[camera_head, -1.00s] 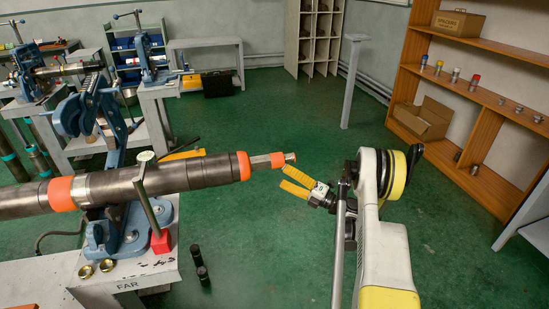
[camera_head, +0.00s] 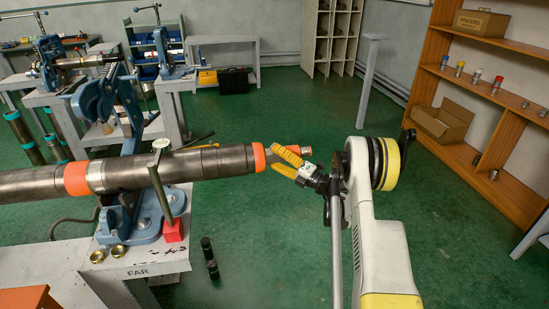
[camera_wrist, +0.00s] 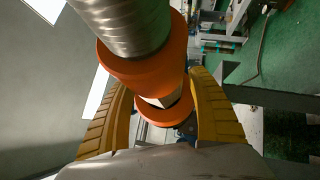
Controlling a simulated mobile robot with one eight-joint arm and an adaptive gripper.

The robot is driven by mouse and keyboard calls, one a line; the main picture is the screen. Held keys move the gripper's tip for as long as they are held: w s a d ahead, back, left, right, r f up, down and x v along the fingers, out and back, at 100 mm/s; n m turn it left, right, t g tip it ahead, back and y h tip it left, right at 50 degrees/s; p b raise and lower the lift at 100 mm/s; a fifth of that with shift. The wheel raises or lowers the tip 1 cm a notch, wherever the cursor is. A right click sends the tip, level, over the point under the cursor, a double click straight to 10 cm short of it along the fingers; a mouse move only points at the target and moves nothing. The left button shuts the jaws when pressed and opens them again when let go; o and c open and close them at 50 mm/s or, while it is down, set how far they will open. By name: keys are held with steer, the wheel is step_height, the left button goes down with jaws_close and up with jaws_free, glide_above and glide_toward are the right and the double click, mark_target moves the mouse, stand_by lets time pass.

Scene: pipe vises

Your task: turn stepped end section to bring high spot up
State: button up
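A long dark pipe (camera_head: 205,165) lies in a blue vise (camera_head: 130,215), with orange bands. At its right end is a narrower stepped end section (camera_head: 301,149) with an orange band near its tip. In the wrist view, the pipe (camera_wrist: 128,22), a wide orange band (camera_wrist: 148,73) and the smaller orange ring of the stepped end section (camera_wrist: 166,112) run between my fingers. My gripper (camera_head: 286,160) has its yellow fingers beside the end section, just beyond the pipe's orange end band. The fingers (camera_wrist: 163,102) stand apart with gaps showing beside the ring. The high spot cannot be made out.
The vise stands on a bench (camera_head: 150,258) marked FAR, with a red block (camera_head: 172,231) and brass cups (camera_head: 118,251) on it. An orange shelf (camera_head: 470,105) stands at right. Green floor (camera_head: 270,250) is open below the end section.

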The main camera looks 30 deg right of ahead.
steer(key=c, duration=1.1)
steer(key=shift+y, duration=0.3)
steer(key=shift+o, duration=0.2)
steer(key=shift+f+n+t+y, duration=0.1)
steer(key=shift+n+t+y, duration=0.2)
steer(key=shift+n+y, duration=1.1)
steer(key=shift+n, duration=0.7)
steer(key=o, duration=1.1)
steer(key=shift+o, duration=0.2)
steer(key=shift+d, duration=0.1)
